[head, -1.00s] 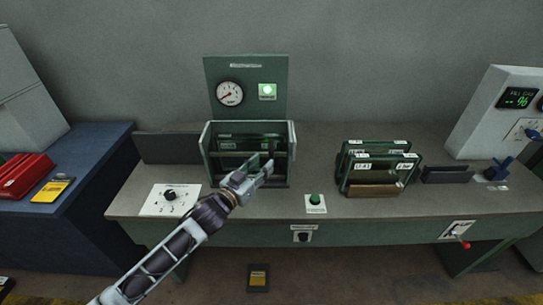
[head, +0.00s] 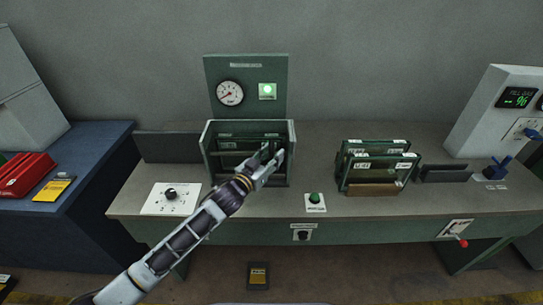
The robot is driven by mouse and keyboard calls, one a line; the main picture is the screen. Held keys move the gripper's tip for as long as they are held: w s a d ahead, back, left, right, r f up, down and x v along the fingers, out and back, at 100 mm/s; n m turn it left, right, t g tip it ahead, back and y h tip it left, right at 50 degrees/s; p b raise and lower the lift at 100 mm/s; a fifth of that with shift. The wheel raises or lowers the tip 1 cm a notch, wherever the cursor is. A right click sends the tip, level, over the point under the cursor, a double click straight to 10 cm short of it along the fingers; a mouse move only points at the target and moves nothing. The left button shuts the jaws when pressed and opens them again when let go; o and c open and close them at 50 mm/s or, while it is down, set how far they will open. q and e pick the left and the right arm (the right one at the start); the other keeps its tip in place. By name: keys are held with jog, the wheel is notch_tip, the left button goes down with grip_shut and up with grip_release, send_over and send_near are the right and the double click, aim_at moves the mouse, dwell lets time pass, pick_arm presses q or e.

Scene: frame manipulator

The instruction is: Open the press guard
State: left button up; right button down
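The press (head: 207,152) stands at the back of the grey-green workbench, a green box with an upright back panel (head: 246,72). Its guard (head: 236,142) appears as a barred frame across the front; I cannot tell exactly how far it is open. My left gripper (head: 272,155) is in front of the right half of the press front. Its two fingers are spread apart with nothing seen between them. Whether a finger touches the guard bar is unclear. My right gripper is out of view.
A gauge (head: 230,93) and a lit green lamp (head: 267,91) are on the panel. A dial plate (head: 170,198) lies left, a green button (head: 315,199) right. Framed plates stand in a rack (head: 374,190).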

pick_arm(q)
jog(key=shift+c, duration=0.2)
grip_shut()
dwell(0.3)
